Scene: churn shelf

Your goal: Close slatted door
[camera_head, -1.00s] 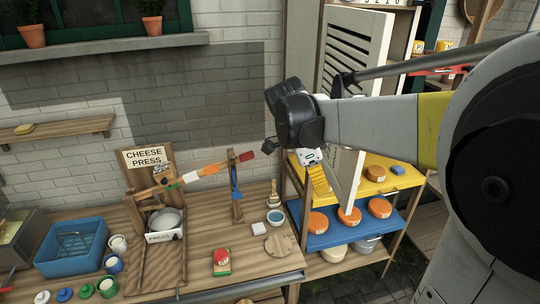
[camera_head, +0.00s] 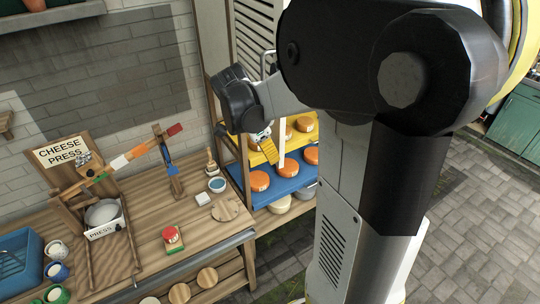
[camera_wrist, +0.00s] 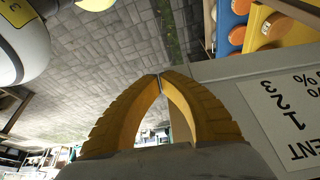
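The slatted door (camera_head: 255,38) is pale with dark louvre gaps, at the top of the shelf unit in the head view. My arm covers much of it, and its lower edge hangs in front of the cheese shelves, so it stands open. My gripper (camera_head: 268,152) is beside that lower part, over the shelves. In the wrist view my gripper (camera_wrist: 160,75) has its two yellow fingertips meeting, with nothing seen between them. A pale panel (camera_wrist: 225,68) with a printed label lies just right of the fingers, probably the door. Contact cannot be told.
Orange cheeses (camera_head: 259,181) sit on the blue shelf (camera_head: 285,188) and the yellow shelf above. A wooden workbench (camera_head: 150,215) with a cheese press (camera_head: 103,212) stands left. Paved floor (camera_head: 480,220) at right is open.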

